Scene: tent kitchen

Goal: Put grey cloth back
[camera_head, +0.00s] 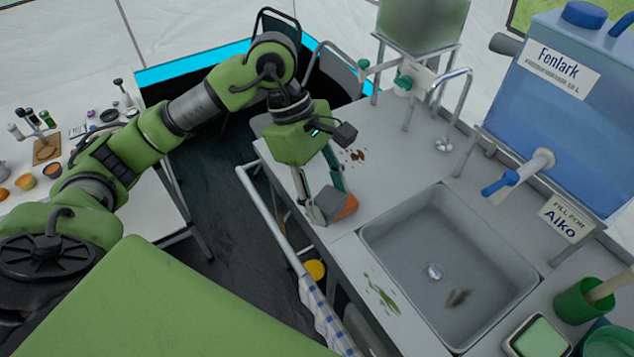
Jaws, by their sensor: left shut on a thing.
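My left gripper (328,205) reaches down over the counter, left of the sink. It is shut on a small grey thing, which looks like the grey cloth (336,202), low at the counter's front edge. An orange patch (348,208) shows right against the grey; I cannot tell whether it is part of it or a separate thing. A metal rail (265,215) runs along the counter front, and a blue-and-white checked cloth (322,315) hangs from it. My right gripper is not in view.
The sink (450,260) holds a dark smear. Brown crumbs (356,156) and green scraps (381,293) lie on the counter. A blue water tank (565,85) with a tap stands behind. A side table (130,215) with small jars is at left.

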